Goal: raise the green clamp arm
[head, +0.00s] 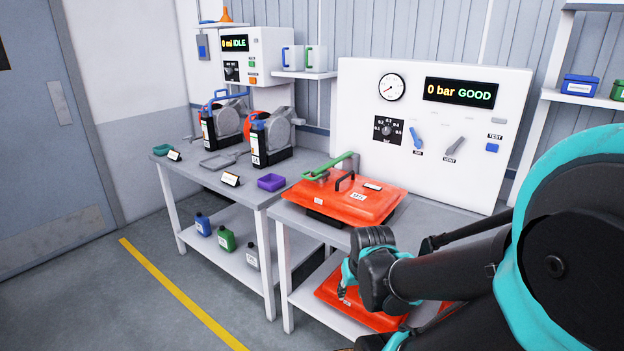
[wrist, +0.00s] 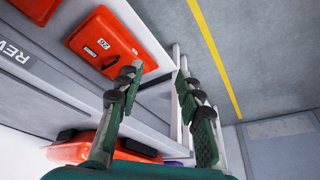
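The green clamp arm (head: 328,168) lies low across the back left of an orange case (head: 345,201) on the right table, in the head view. Its right end meets a green upright piece at the case's back edge. My gripper (head: 343,292) is in front of that table, below and to the right of the clamp arm, well apart from it. In the wrist view my gripper (wrist: 158,76) has its two fingers spread with nothing between them. I cannot make out the clamp arm in the wrist view.
A second orange case (wrist: 104,44) sits on the lower shelf near my gripper. A black handle (head: 345,180) stands on the upper case. A purple tray (head: 271,182) is on the left table.

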